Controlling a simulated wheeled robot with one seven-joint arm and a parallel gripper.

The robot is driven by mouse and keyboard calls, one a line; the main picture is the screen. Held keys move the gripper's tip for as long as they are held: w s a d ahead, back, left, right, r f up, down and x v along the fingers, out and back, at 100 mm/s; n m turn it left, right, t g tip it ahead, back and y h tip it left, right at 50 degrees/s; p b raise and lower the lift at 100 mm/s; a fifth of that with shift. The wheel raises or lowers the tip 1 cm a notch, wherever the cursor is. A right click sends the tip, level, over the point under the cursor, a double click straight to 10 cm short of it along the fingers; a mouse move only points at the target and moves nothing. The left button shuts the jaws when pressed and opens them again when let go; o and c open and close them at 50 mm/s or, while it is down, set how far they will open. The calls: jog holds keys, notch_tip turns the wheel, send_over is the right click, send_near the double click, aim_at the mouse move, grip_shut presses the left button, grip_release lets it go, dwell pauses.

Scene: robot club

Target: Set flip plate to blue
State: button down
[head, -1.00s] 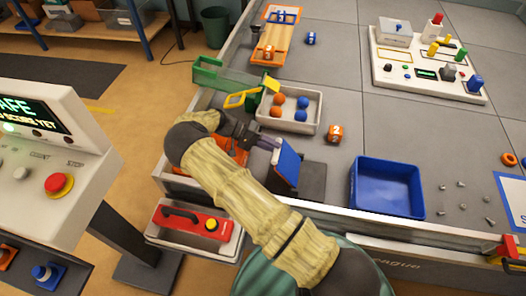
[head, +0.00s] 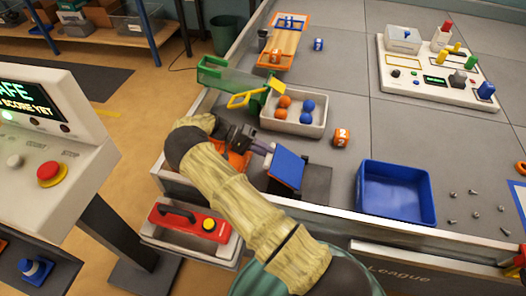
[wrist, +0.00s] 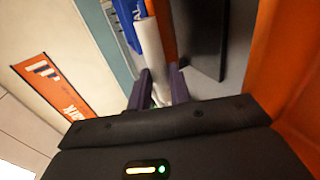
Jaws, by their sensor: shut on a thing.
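The flip plate (head: 287,167) shows its blue face in the head view, tilted above a dark base (head: 316,184) near the table's front left edge. My gripper (head: 266,149) is at the plate's upper left edge and shut on it. In the wrist view, my gripper's two purple fingers (wrist: 162,88) close around a narrow pale part, beside a blue strip (wrist: 125,22) and an orange surface (wrist: 165,20). The exact contact is hard to see. An orange part (head: 238,160) shows behind my arm in the head view, partly hidden.
A white tray (head: 292,128) with orange and blue balls and a green bin (head: 225,75) stand behind the gripper. A red toolbox (head: 188,222) sits in front, below the table edge.

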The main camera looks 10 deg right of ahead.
jog(key=shift+s+a+f, duration=0.15)
jog(key=shift+a+f, duration=0.15)
jog(key=shift+f, duration=0.4)
jog(key=c, duration=1.3)
grip_release()
jog(key=shift+w+a+f, duration=0.1)
jog(key=shift+w, duration=0.1)
jog(key=shift+r, duration=0.3)
jog(key=shift+w, duration=0.1)
